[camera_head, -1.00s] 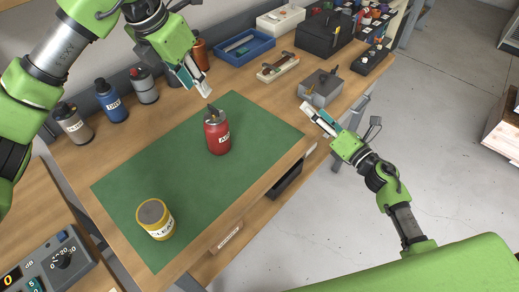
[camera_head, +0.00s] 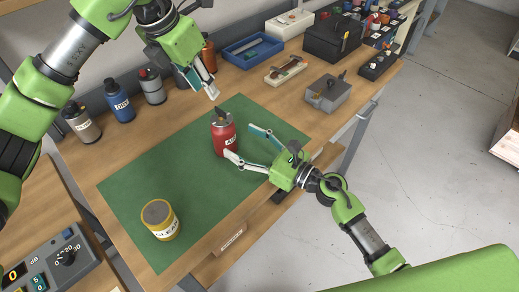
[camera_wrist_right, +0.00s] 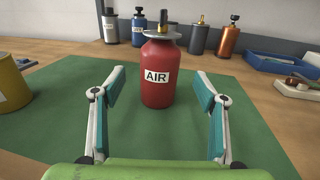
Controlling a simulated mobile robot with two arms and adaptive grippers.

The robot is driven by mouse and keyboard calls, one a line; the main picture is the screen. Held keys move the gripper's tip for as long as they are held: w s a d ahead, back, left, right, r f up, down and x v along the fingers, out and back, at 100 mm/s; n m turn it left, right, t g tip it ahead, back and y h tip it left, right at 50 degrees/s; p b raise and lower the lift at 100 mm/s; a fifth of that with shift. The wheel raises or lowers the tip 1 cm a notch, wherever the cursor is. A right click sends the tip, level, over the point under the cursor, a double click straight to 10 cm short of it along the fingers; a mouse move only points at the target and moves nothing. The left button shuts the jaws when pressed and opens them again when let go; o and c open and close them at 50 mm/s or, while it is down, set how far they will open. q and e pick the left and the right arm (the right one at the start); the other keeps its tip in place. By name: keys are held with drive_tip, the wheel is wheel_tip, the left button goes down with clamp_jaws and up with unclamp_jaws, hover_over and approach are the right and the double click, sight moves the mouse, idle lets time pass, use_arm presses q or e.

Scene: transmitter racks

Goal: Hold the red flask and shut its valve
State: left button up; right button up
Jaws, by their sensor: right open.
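The red flask (camera_head: 224,140), labelled AIR, stands upright on the green mat (camera_head: 150,182). Its valve (camera_head: 221,116) is on top; in the right wrist view the flask (camera_wrist_right: 157,92) is straight ahead, with a grey disc and the valve (camera_wrist_right: 164,19) above. My right gripper (camera_head: 243,142) is open and empty, low over the mat at the flask's right. In the right wrist view its fingers (camera_wrist_right: 160,84) are spread wide, with the flask beyond and between them. My left gripper (camera_head: 211,89) is above and behind the flask, fingers pointing down, apart from the valve; its opening is unclear.
A yellow can (camera_head: 160,222) stands at the mat's near left. Grey, blue (camera_head: 115,101), silver and orange flasks line the back edge. A grey metal box (camera_head: 327,93) and a tool tray (camera_head: 286,70) are at the right. The mat is otherwise clear.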

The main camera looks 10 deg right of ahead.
sight(224, 132)
drive_tip(key=x, duration=0.7)
drive_tip(key=shift+w+a, duration=0.1)
drive_tip(key=c, duration=1.5)
